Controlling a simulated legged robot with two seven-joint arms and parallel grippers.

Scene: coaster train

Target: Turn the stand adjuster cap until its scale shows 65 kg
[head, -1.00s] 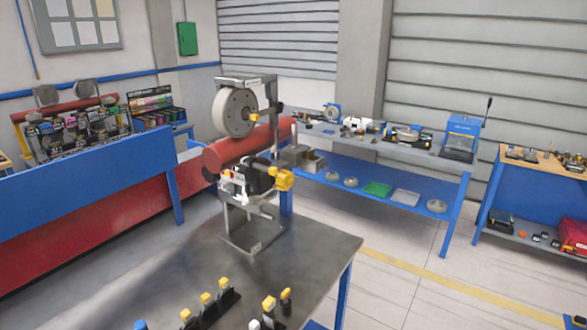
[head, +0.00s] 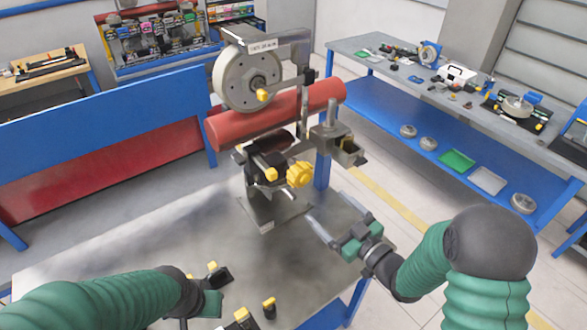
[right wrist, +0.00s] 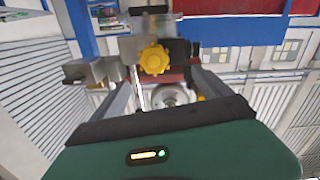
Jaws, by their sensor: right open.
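The stand (head: 273,207) stands upright on the metal table, with a red roller (head: 276,116) across it and a grey wheel (head: 247,80) on top. A lobed yellow knob (head: 299,174), which looks like the adjuster cap, sits on its right side. The right wrist view shows the knob (right wrist: 154,59) face-on, ahead of the fingers. No scale reading is legible. My right gripper (head: 335,212) is open and empty, below and right of the knob, apart from it. My left gripper (head: 205,303) is low at the front left; its fingers cannot be made out.
Other yellow knobs are on the stand, one at the wheel hub (head: 262,95). Small yellow-topped pieces (head: 269,307) stand at the table's front near my left gripper. A blue-framed bench (head: 400,110) is at right. The table (head: 130,250) is bare left of the stand.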

